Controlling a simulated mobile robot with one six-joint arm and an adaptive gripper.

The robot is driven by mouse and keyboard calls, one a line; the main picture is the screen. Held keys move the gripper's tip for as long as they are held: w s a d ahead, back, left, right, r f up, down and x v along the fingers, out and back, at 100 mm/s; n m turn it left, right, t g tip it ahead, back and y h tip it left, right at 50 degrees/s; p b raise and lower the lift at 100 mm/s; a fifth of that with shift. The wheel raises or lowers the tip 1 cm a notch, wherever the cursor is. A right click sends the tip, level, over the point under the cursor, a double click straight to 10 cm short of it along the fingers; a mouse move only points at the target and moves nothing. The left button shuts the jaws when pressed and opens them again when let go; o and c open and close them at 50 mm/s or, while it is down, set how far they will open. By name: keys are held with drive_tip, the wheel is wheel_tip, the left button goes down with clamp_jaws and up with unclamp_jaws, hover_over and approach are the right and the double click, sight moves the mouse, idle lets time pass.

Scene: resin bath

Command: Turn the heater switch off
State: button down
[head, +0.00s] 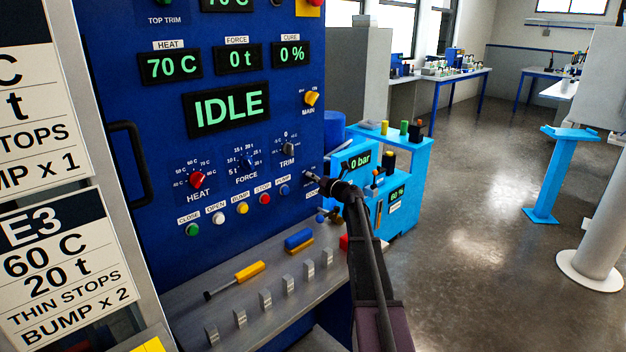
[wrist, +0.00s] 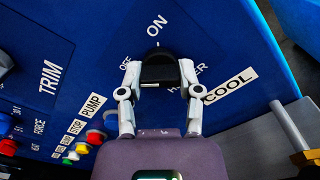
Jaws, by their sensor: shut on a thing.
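The heater switch (wrist: 160,68) is a dark knob on the blue panel, seen in the wrist view with ON printed above it and OFF at its upper left. A short pale mark shows between the knob and ON; I cannot tell which way the knob points. The HEATER label below is partly covered by my gripper (wrist: 160,76). My gripper's two fingers are shut on the knob, one on each side. In the head view my gripper (head: 322,184) is at the panel's lower right, hiding the switch.
The HEAT (head: 197,180), FORCE and TRIM knobs and a row of coloured buttons (head: 243,208) lie left of my gripper. The display (head: 226,107) reads IDLE. A ledge below holds a yellow-handled tool (head: 249,271) and small metal blocks. A light-blue cart (head: 405,210) stands right.

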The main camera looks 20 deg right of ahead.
drive_tip(key=shift+w+n, duration=0.1)
drive_tip(key=shift+n, duration=0.2)
drive_tip(key=shift+c, duration=1.4)
unclamp_jaws()
drive_tip(key=v, duration=1.2)
drive_tip(key=shift+r, duration=0.1)
